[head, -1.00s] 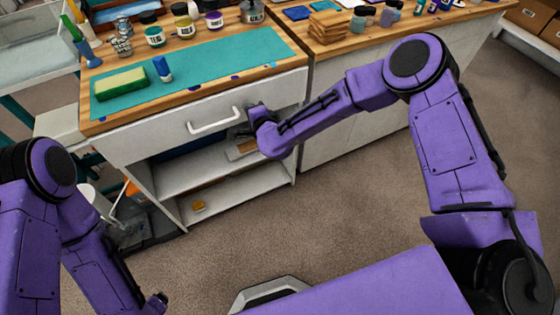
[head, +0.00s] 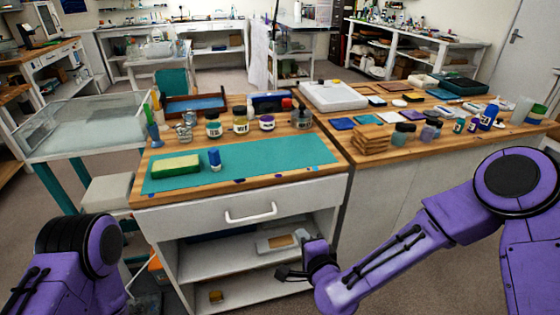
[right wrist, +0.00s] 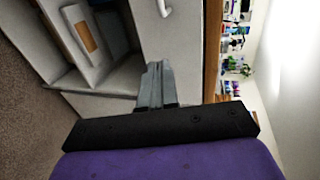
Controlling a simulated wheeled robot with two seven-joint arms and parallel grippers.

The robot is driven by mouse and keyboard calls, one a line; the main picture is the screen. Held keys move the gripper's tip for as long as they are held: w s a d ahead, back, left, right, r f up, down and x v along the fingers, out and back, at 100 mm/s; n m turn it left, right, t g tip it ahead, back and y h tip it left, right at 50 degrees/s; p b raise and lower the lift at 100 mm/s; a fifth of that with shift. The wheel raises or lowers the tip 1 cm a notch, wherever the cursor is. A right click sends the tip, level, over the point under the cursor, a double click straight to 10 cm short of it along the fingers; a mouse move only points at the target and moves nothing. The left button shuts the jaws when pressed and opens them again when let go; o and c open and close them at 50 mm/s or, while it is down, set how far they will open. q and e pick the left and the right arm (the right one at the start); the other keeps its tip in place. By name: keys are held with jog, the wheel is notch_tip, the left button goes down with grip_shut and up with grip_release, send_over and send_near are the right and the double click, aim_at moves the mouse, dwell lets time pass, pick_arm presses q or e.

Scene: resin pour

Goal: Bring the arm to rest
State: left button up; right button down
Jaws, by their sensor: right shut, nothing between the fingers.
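My right gripper (head: 290,273) is in front of the workbench, below the level of the drawer handle, before the open shelves. In the right wrist view its fingers (right wrist: 155,85) are together with nothing between them. My right arm (head: 400,255) comes in from the right, bent at the elbow. My left arm (head: 75,260) shows at the lower left, but its gripper is out of view. The white drawer (head: 300,198) with its pale handle (head: 251,214) looks shut. The right gripper appears apart from the handle.
A second wooden bench (head: 450,135) adjoins on the right. A clear-walled tank (head: 90,125) stands at left.

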jog(key=s+d+f+n+g+h, duration=0.1)
jog(key=s+d+f+n+g, duration=0.2)
jog(key=s+f, duration=0.35)
jog(key=s+d+f+n+g+h, duration=0.1)
jog(key=s+d+f+n+g, duration=0.3)
jog(key=f, duration=0.3)
jog(key=s+d+f+n+g+h, duration=0.1)
jog(key=s+d+f, duration=0.3)
jog(key=s, duration=0.5)
jog(key=s+d+f+n+g+h, duration=0.1)
jog(key=s+d+f+g+h, duration=0.2)
jog(key=s+d, duration=0.6)
jog(key=shift+s+f+p, duration=0.35)
jog(key=shift+s+f, duration=0.2)
jog(key=shift+s, duration=0.25)
